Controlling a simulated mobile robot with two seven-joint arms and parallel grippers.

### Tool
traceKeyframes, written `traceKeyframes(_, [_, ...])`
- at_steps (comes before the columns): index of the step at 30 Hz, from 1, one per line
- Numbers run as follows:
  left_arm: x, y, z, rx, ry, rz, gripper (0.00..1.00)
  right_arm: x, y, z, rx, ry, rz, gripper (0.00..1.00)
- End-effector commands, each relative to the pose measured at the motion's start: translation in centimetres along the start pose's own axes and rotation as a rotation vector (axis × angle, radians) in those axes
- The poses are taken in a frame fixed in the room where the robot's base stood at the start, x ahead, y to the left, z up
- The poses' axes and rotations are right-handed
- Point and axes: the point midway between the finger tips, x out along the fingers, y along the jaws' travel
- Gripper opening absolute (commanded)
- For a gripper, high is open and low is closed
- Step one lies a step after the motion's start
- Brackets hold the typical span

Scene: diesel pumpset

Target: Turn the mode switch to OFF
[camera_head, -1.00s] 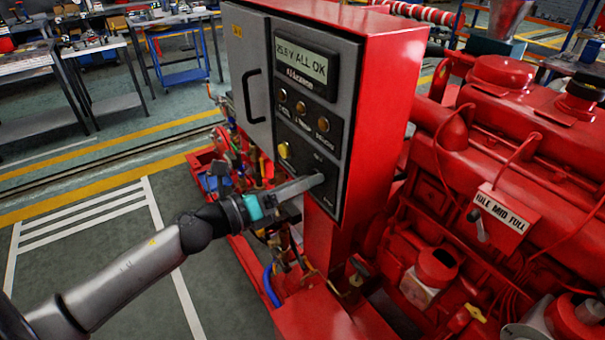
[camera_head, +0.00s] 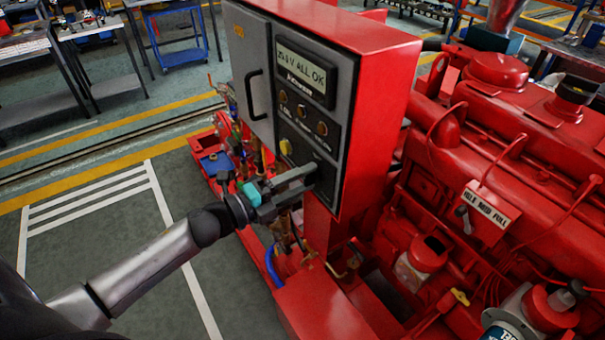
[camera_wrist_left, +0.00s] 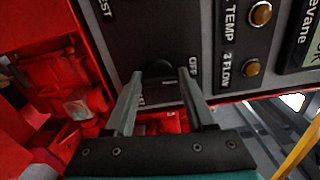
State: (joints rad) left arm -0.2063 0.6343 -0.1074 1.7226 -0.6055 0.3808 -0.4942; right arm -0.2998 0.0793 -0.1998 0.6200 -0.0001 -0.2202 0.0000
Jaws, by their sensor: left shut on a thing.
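The mode switch (camera_wrist_left: 157,70) is a dark round knob on the black lower panel (camera_head: 322,190) of the control cabinet. My left gripper (camera_wrist_left: 160,78) is shut on the mode switch, one finger on each side of it. The word OFF shows just right of the right finger in the left wrist view. Another label by the left finger is partly covered. In the head view my left gripper (camera_head: 311,173) reaches the panel from the left and hides most of the switch. I cannot tell which way the switch points. My right gripper is not in view.
The red engine (camera_head: 510,140) stands close on the right, with a lever plate (camera_head: 485,208).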

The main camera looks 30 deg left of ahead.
Motion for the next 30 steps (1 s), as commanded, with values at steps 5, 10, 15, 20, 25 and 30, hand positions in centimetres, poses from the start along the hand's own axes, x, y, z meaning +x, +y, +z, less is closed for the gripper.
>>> traceKeyframes(5, [0.01,-0.05,-0.01,-0.047,0.001,0.000,0.00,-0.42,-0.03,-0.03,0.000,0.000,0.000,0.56])
traceKeyframes(10, [0.01,-0.01,-0.02,-0.065,0.001,-0.001,0.00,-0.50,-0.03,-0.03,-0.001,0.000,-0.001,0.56])
traceKeyframes(15, [0.01,0.01,-0.03,-0.066,0.001,-0.001,0.00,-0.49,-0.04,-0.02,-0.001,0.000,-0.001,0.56])
traceKeyframes(20, [0.01,0.01,-0.03,-0.065,0.001,-0.001,0.00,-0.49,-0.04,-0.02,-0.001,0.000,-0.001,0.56])
traceKeyframes(25, [0.01,0.01,-0.03,-0.064,0.001,0.000,0.72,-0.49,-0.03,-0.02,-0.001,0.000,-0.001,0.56])
traceKeyframes(30, [0.00,0.01,-0.02,-0.064,0.000,0.000,0.85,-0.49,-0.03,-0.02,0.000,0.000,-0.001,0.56])
